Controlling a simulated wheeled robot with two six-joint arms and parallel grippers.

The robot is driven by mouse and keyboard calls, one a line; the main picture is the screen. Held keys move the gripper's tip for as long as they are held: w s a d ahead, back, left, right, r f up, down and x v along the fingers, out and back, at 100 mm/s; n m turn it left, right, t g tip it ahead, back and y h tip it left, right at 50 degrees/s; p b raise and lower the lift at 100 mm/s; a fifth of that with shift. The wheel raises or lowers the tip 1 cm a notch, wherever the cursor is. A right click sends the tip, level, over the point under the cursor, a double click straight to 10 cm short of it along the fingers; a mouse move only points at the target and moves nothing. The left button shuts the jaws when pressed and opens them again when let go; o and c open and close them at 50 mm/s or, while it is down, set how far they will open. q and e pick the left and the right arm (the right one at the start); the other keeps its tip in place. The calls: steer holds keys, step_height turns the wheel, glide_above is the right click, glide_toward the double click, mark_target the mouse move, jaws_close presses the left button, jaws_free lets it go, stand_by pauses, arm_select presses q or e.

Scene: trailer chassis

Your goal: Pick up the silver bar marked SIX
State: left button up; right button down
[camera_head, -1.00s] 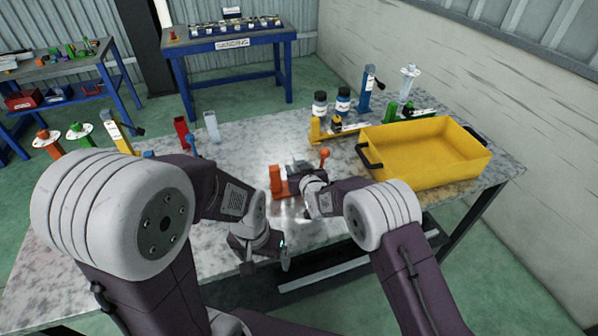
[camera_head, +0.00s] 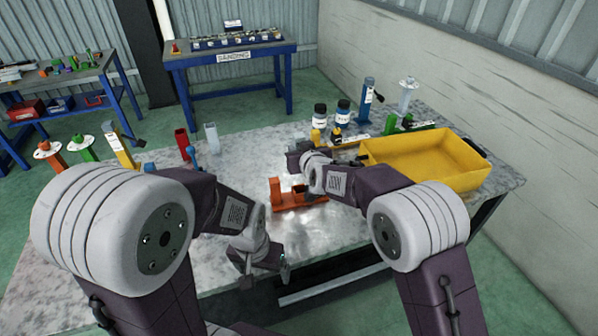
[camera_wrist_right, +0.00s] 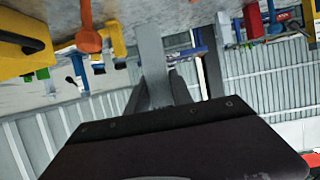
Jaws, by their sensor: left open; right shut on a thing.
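My right gripper (camera_head: 298,158) is raised above the table, behind the orange fixture (camera_head: 290,203). In the right wrist view it (camera_wrist_right: 158,95) is shut on a plain grey bar (camera_wrist_right: 151,50), which sticks out beyond the fingers. I cannot read any marking on this bar, so I cannot tell whether it says SIX. In the head view the bar is hidden or too small to make out. My left gripper (camera_head: 268,265) is open and empty near the table's front edge, in front of the orange fixture.
A yellow bin (camera_head: 425,165) stands on the right of the table (camera_head: 225,165). Dark-lidded bottles (camera_head: 320,116) and a blue stand (camera_head: 367,105) are at the back right. Red (camera_head: 182,140) and grey (camera_head: 212,137) holders stand at the back left.

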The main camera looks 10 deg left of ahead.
step_height(320, 180, up, 15)
steer(key=p, duration=0.9)
steer(key=shift+r, duration=0.15)
